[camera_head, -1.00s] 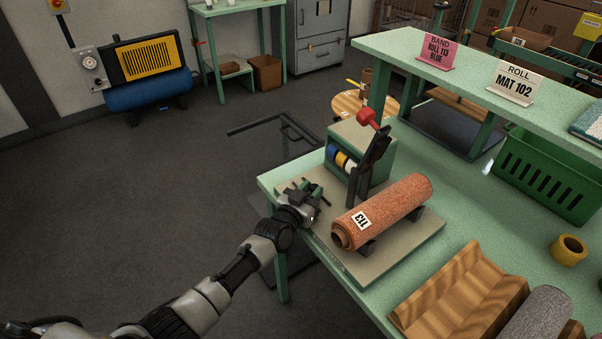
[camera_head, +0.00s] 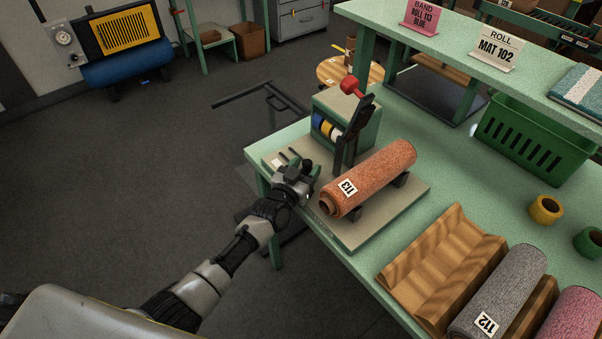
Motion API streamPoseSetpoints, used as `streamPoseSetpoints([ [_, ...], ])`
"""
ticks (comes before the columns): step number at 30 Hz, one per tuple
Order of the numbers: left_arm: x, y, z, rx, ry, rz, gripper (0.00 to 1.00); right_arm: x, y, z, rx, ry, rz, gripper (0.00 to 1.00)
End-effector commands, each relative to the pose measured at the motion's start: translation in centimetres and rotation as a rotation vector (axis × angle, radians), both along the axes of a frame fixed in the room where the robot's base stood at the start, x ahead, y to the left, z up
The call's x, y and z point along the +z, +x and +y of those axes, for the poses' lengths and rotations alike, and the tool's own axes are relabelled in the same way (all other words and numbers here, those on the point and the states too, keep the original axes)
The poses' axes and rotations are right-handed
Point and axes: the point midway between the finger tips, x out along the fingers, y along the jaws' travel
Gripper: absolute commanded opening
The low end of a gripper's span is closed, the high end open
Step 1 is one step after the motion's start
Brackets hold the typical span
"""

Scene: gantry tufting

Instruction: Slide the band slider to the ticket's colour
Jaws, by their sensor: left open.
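The pink ticket (camera_head: 421,18) on the raised shelf reads BAND ROLL 113 BLUE. A green band box (camera_head: 358,115) on the table shows blue, yellow and white bands (camera_head: 326,127) in its front. A black lever (camera_head: 352,139) with a red knob (camera_head: 351,87) stands beside it. The orange roll 113 (camera_head: 372,176) lies on supports on the base plate (camera_head: 365,231). My left gripper (camera_head: 297,167) is open at the plate's left end, close to small green parts there. It partly hides them, and I cannot tell which is the band slider or whether the gripper touches it.
A wooden cradle (camera_head: 435,262), grey roll 112 (camera_head: 500,287) and a pink roll (camera_head: 573,318) lie at the front right. A green basket (camera_head: 530,140) and yellow tape (camera_head: 545,209) stand behind. The raised shelf carries a MAT 102 card (camera_head: 498,49).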

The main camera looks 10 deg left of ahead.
Motion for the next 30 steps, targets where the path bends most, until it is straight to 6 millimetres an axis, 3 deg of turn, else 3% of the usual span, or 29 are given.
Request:
streamPoseSetpoints([
  [16, -0.2, -9.0, 2.4, -0.001, 0.003, 0.002, 0.53, -0.7, 0.0, 0.2, -0.001, 0.003, 0.001, 0.43],
  [21, -0.1, -10.2, 2.7, -0.001, 0.000, 0.001, 0.53, -0.8, 0.0, 0.2, -0.002, 0.003, 0.001, 0.43],
  [30, 0.0, -10.3, 2.7, -0.001, 0.000, 0.001, 0.53, -0.8, -0.1, 0.2, -0.001, 0.003, 0.001, 0.43],
])
